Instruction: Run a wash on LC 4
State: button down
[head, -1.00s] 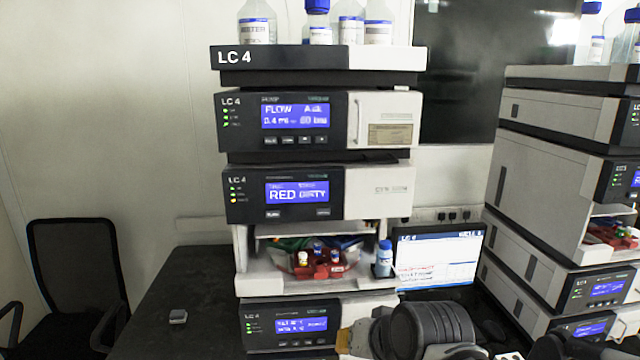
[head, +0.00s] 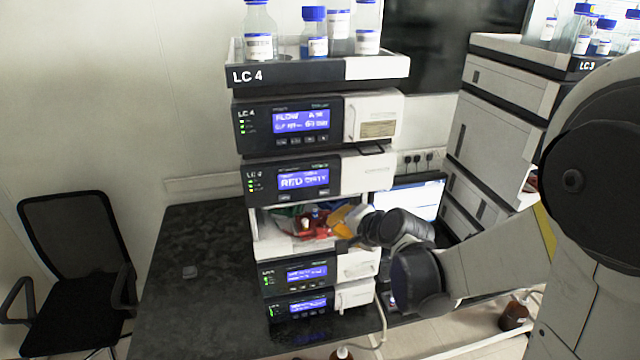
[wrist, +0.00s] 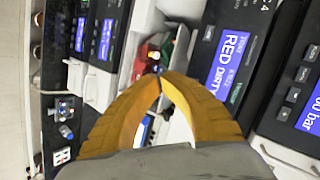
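The LC 4 stack (head: 290,72) stands on the dark bench. Its pump display (head: 301,120) shows flow and pressure, and the display below (head: 303,180) reads RED DIRTY; that text also shows in the wrist view (wrist: 231,62). The open bay (head: 266,226) holds a red rack (head: 318,231) with small capped vials (head: 306,223). My gripper (head: 338,224) has orange fingers and reaches into the bay from the right. In the wrist view its fingertips (wrist: 160,80) look together, close to the rack (wrist: 143,62). Nothing is clearly held. The bay's right side is hidden by my gripper.
Solvent bottles (head: 314,32) stand in the top tray (head: 376,68). A monitor (head: 420,198) is behind my arm. Another stack (head: 500,100) stands at the right. A chair (head: 66,245) is at the left.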

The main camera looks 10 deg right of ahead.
aim_at(324, 192)
jog(key=shift+w, duration=0.15)
jog(key=w, duration=0.8)
jog(key=shift+w, duration=0.25)
jog(key=shift+w, duration=0.1)
dwell(1.4)
jog(key=shift+w+b, duration=0.3)
jog(key=shift+w, duration=0.05)
jog(key=shift+w, duration=0.4)
dwell(0.6)
jog(key=shift+s, duration=0.1)
jog(key=shift+s+b, duration=0.35)
jog(key=shift+s, duration=0.4)
jog(key=shift+s+f, duration=0.1)
